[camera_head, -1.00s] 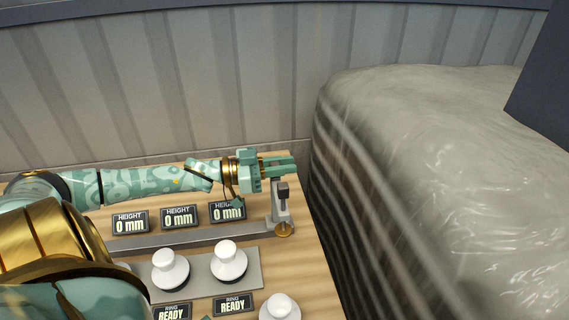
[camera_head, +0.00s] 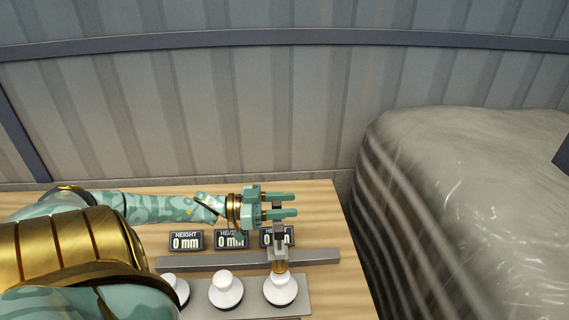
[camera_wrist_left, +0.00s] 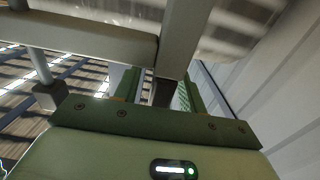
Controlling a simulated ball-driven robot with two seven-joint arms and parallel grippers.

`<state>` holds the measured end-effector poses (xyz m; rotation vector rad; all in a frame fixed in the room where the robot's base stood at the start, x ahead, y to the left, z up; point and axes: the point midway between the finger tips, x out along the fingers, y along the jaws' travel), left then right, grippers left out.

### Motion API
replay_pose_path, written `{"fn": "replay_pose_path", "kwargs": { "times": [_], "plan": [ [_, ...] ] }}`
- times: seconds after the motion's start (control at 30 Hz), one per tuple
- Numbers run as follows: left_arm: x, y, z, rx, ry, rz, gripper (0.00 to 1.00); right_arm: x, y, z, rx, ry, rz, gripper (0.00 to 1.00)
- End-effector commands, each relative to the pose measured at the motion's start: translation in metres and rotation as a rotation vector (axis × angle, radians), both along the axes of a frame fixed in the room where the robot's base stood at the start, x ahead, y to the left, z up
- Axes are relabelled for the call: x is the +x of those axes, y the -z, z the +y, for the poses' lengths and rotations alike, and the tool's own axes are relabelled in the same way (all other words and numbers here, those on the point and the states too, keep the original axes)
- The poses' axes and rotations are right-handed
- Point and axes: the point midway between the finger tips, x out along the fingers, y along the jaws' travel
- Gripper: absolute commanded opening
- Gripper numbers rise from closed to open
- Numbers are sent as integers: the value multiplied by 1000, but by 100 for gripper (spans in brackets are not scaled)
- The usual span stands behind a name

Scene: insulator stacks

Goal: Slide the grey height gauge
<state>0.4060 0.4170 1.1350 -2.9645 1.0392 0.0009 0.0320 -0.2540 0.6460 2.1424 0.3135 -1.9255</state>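The grey height gauge (camera_head: 279,245) stands upright on a long grey rail (camera_head: 215,261), in front of the rightmost height display. Its gold foot (camera_head: 281,267) is over the rightmost white insulator (camera_head: 281,289); whether they touch I cannot tell. My left gripper (camera_head: 291,205) is at the top of the gauge, its two green fingers apart with the gauge's dark top between them. In the left wrist view the fingers (camera_wrist_left: 155,88) also stand apart, with grey gauge parts close by. My right gripper is not in view.
Height displays (camera_head: 186,240) reading 0 mm stand behind the rail; the rightmost is partly covered by the gauge. More white insulators (camera_head: 226,290) stand in a row to the left. A large plastic-wrapped stack (camera_head: 470,190) is right of the wooden table (camera_head: 325,215).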

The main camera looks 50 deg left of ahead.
Motion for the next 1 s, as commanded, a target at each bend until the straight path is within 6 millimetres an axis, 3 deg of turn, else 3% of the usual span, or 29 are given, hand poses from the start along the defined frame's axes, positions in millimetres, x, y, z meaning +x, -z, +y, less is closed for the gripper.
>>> {"fn": "replay_pose_path", "kwargs": {
  "times": [0.37, 0.47, 0.8, 1.0],
  "plan": [
    [-7, 0, 5, 0, 0, 3, 40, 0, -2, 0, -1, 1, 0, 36],
    [-20, 0, 16, 1, -1, 6, 40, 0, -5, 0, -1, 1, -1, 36],
    [-91, -1, 73, 2, -3, 5, 40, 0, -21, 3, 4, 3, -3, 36],
    [-119, 0, 95, 1, -1, 2, 40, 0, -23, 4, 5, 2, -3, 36]
  ]
}}
